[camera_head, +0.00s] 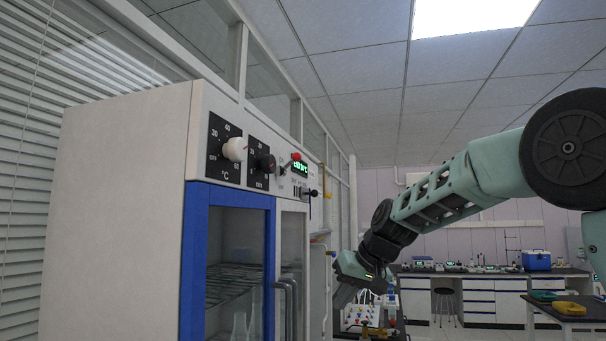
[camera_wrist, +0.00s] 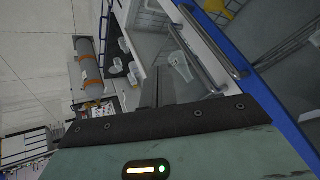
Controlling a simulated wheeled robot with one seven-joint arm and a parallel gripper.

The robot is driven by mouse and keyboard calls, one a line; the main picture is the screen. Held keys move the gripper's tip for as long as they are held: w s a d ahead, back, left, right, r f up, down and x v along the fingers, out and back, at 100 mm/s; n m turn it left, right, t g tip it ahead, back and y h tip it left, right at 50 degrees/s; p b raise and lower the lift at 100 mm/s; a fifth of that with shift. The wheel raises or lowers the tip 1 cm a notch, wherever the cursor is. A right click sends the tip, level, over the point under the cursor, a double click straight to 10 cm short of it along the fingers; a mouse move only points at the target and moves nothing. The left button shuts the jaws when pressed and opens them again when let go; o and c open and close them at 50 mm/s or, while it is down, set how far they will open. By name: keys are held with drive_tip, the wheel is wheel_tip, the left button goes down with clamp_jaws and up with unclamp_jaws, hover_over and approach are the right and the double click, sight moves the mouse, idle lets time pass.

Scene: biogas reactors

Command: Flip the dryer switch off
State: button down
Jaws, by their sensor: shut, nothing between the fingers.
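The switch cannot be made out there.
A white knob (camera_head: 235,149) and a black knob (camera_head: 265,163) protrude from the panel left of the lever. Lab benches (camera_head: 485,300) and a blue box (camera_head: 537,260) stand far back. Open air lies between arm and panel.

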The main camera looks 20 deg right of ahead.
drive_tip(key=w+a+r+n+t+y, duration=0.1)
drive_tip(key=w+r+n+t+y, duration=0.2)
drive_tip(key=r, duration=0.8)
drive_tip(key=w+r+y, duration=0.2)
drive_tip(key=w+r, duration=0.2)
drive_tip(key=r, duration=0.7)
drive_tip(key=s+r+n+y, duration=0.2)
drive_tip(key=s+r+n, duration=0.1)
drive_tip(key=r, duration=0.5)
drive_tip(key=s+r+n+y, duration=0.3)
drive_tip(key=r, duration=0.5)
drive_tip(key=shift+d+r+t, duration=0.3)
drive_tip(key=shift+r+t, duration=0.1)
